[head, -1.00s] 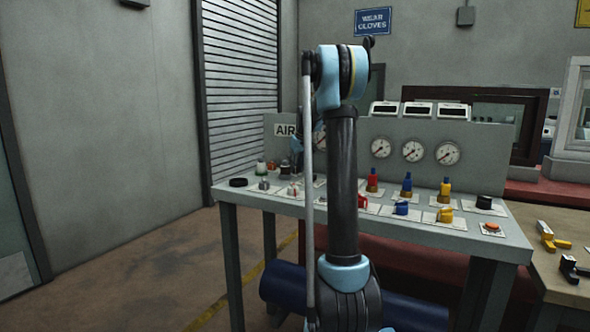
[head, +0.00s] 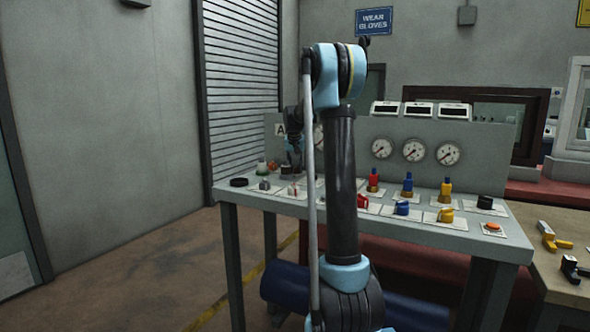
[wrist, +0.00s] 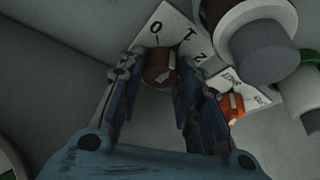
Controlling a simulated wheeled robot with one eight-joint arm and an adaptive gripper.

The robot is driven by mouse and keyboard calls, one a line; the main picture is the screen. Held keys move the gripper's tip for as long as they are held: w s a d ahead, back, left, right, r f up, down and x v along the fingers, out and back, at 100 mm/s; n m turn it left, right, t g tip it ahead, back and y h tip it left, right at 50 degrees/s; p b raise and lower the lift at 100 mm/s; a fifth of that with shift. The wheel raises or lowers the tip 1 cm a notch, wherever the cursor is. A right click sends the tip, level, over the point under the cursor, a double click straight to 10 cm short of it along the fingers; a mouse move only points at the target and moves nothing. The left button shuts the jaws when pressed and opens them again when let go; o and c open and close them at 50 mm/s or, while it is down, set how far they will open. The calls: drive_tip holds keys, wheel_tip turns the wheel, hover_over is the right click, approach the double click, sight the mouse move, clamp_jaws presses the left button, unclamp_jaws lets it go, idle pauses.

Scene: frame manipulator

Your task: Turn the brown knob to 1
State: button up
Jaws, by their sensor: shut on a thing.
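The brown knob (wrist: 159,66) sits on a white plate (wrist: 168,24) marked 0, 1 and 2 in the wrist view. My gripper (wrist: 158,72) has one finger on each side of the knob and is shut on it. The 0 stands just above the knob, and the 1 and 2 are up and to the right. A pale mark shows on the knob, but I cannot tell which number it points at. In the head view my gripper (head: 294,160) is low over the left part of the console, and the knob is hard to make out.
An orange-red knob (wrist: 232,106) on its own plate and a large grey-topped knob (wrist: 262,45) stand close to the right finger. The grey console (head: 330,207) carries several other controls. Gauges (head: 414,150) are on its back panel.

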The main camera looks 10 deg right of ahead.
drive_tip(key=shift+a, duration=0.1)
idle(0.3)
drive_tip(key=o, duration=0.8)
drive_tip(key=shift+c, duration=0.2)
drive_tip(key=v, duration=1.2)
drive_tip(key=shift+f, duration=0.1)
